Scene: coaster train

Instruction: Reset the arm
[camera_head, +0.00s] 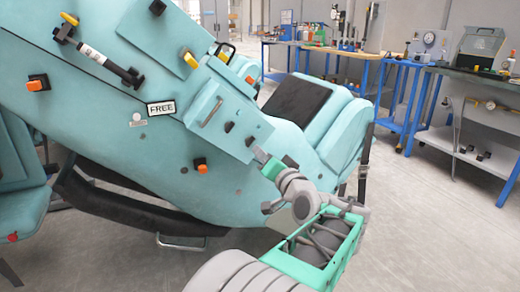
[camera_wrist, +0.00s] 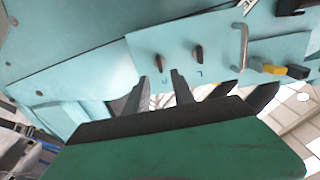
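My gripper (camera_head: 262,155) is in front of a teal panel (camera_head: 222,122) on the side of the coaster train (camera_head: 170,105). In the wrist view, the two dark fingers of my gripper (camera_wrist: 160,76) stand apart with nothing between them. They point at the panel (camera_wrist: 215,50), below two small dark knobs (camera_wrist: 197,54). I cannot tell whether the fingertips touch the panel. My arm (camera_head: 318,235) reaches up from the lower middle of the head view, bent at the green and grey joints.
The train carries a FREE sign (camera_head: 161,108), a metal handle (camera_head: 211,111) and several orange-tipped knobs (camera_head: 38,83). A black seat (camera_head: 297,99) is behind the panel. Blue-legged workbenches (camera_head: 400,62) with tools stand at the back right. The grey floor (camera_head: 430,220) at right is clear.

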